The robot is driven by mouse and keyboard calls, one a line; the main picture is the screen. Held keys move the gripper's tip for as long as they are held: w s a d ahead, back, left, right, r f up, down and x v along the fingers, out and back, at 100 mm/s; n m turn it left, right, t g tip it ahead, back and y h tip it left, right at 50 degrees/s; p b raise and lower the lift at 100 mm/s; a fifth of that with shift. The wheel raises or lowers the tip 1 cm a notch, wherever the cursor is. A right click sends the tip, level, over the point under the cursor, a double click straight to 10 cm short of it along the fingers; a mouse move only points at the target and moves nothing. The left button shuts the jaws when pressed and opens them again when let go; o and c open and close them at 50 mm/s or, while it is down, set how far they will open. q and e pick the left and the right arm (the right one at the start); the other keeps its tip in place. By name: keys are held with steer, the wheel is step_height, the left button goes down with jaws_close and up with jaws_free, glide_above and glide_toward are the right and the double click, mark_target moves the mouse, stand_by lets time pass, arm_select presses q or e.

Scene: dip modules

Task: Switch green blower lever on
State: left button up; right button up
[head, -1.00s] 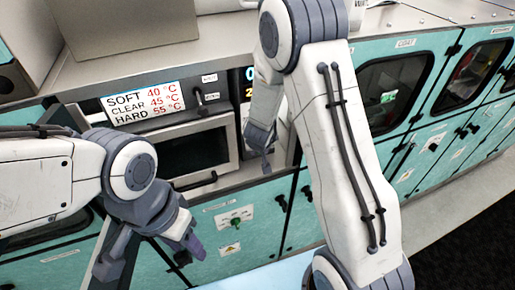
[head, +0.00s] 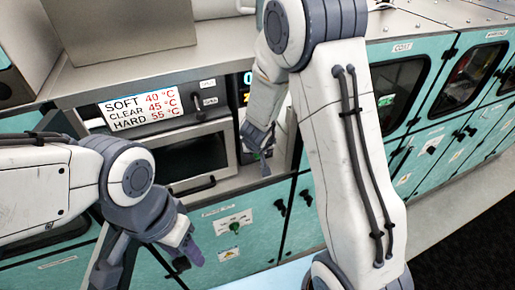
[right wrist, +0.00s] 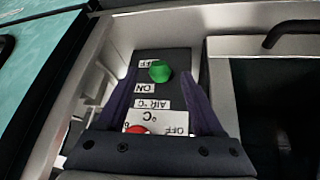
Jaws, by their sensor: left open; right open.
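The green lever (right wrist: 159,71) shows in the right wrist view as a round green knob on a dark panel, between an OFF label (right wrist: 148,63) and an ON label (right wrist: 146,88). My right gripper (right wrist: 159,84) is open, with its fingers on either side of the knob; contact cannot be told. In the head view the right gripper (head: 258,148) reaches into the recess beside the oven-like door, and it hides most of the panel. My left gripper (head: 148,262) is open and empty in front of the lower teal doors.
A red knob (right wrist: 137,129) sits lower on the same panel, partly hidden by the gripper. The oven-like door (head: 188,158) with its handle stands left of the recess. Metal recess walls stand close on both sides.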

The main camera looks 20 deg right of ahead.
steer(key=v, duration=0.6)
steer(key=shift+s+r, duration=0.25)
steer(key=shift+a, duration=0.1)
stand_by(0.3)
